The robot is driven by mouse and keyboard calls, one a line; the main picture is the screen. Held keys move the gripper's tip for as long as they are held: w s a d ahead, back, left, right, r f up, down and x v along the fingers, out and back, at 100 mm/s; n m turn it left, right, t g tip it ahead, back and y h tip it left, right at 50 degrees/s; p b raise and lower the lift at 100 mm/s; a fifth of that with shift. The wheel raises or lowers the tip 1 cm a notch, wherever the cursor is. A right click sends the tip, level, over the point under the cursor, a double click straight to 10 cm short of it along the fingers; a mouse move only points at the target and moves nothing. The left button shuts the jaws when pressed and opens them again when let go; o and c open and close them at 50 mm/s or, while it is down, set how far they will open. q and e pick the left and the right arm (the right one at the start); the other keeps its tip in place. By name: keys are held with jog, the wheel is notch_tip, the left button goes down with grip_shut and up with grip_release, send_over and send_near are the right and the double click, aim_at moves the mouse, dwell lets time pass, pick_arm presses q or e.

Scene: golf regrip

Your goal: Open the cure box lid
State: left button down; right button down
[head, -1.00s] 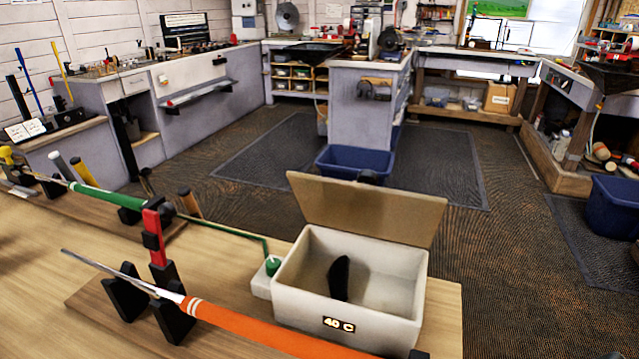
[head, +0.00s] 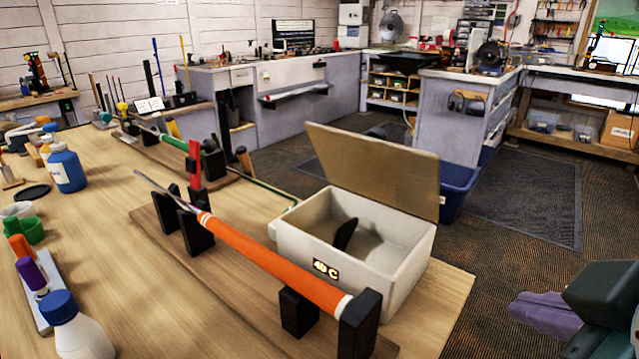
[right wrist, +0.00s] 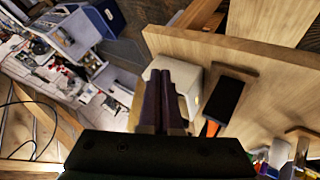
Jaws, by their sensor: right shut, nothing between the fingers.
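The cure box (head: 298,245) is a white open-topped box with a lit "40 C" display on its front, standing at the right part of the bench. Its tan lid (head: 378,168) stands raised and tilted back along the far edge. A dark piece (head: 345,234) shows inside the box. My right gripper (head: 520,308), with purple fingers, is at the lower right, beyond the bench edge and apart from the box. In the right wrist view its fingers (right wrist: 163,90) are together and empty, with part of the white box (right wrist: 192,82) behind them. My left gripper is not in view.
An orange-gripped club (head: 265,258) lies on black supports in front of the box. A green-gripped club (head: 173,142) lies farther back. Bottles, including a blue one (head: 66,170), stand at the left. A blue bin (head: 457,190) is on the floor behind the lid.

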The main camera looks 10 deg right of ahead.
aim_at(376, 170)
jog(key=w+a+r+n+t+y+b, duration=0.1)
jog(key=w+a+n+t+y+b, duration=0.1)
jog(key=w+n, duration=0.5)
jog(key=w+a+r+n+t+y+b, duration=0.1)
jog(key=w+a+n+t+y+b, duration=0.1)
jog(key=w+n+y+b, duration=0.3)
jog(key=w+a+r+n+t+y+b, duration=0.1)
jog(key=w+n+t+y+b, duration=0.3)
jog(key=w+n, duration=0.5)
jog(key=shift+a+r+n+b, duration=0.2)
jog(key=shift+a+n+b, duration=0.55)
jog(key=shift+n+b, duration=0.45)
jog(key=shift+r, duration=0.1)
